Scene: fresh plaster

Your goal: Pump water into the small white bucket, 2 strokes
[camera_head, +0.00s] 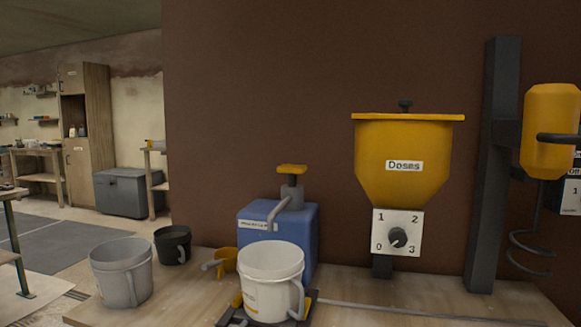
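A small white bucket (268,262) stands upright in front of the blue pump tank (308,232), near the bottom middle of the head view. Its handle hangs at its right side, and its inside is mostly hidden. The grey pump head on the tank has a yellow push knob (292,169) on top, which stands raised above the collar. A curved grey spout (277,212) points down toward the bucket's back rim. I see no water flowing. My gripper is not in view.
A light grey bucket (121,276), a black bucket (172,247) and a yellow scoop (226,261) stand left of the pump. A yellow hopper (402,165) with a numbered dial (397,237) and a mixer on a dark post (488,165) stand right. Black-and-yellow parts (228,313) show below the white bucket.

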